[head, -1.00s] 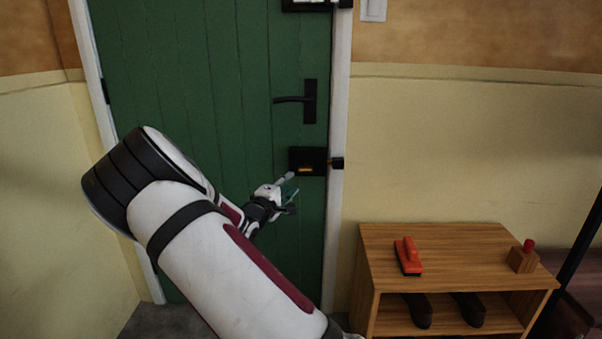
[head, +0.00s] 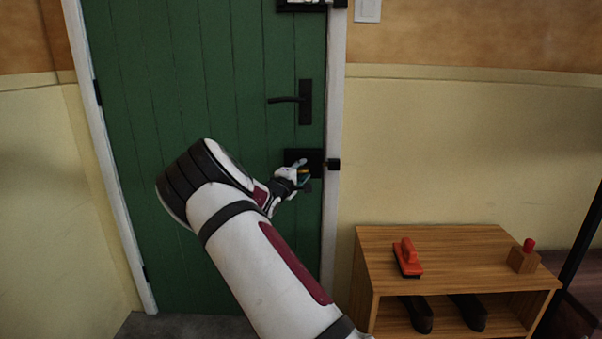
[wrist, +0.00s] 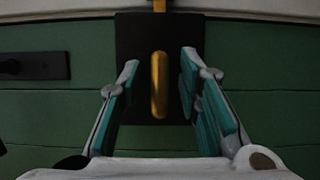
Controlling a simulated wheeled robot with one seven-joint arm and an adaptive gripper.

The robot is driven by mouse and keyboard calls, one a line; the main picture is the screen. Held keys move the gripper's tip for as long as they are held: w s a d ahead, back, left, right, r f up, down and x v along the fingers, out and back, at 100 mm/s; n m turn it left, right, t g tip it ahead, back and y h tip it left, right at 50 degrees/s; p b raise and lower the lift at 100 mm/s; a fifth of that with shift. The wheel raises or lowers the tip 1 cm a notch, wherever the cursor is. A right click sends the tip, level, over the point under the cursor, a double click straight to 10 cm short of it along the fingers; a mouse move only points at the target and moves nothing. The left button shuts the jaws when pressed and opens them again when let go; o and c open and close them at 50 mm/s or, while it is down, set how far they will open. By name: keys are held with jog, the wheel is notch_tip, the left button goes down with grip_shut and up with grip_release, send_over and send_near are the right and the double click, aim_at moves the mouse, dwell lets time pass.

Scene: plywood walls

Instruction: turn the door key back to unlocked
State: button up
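The brass door key (wrist: 159,84) stands out from a black lock plate (wrist: 133,55) on the green door (head: 225,90). In the wrist view the key's long side runs up and down the picture. My gripper (wrist: 158,80) is open, with its teal-padded fingers on either side of the key and a gap on both sides. In the head view my gripper (head: 302,172) is in front of the lock plate (head: 315,157) and covers part of it. The key (head: 304,170) shows only as a small yellow patch between the fingers there.
A black lever handle (head: 304,100) is above the lock plate. A black keeper (head: 333,165) sits on the white frame at its right. A wooden shelf (head: 440,236) at the lower right bears a red-handled brush (head: 408,258) and a small block, with dark shoes below.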

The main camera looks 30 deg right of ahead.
grip_shut()
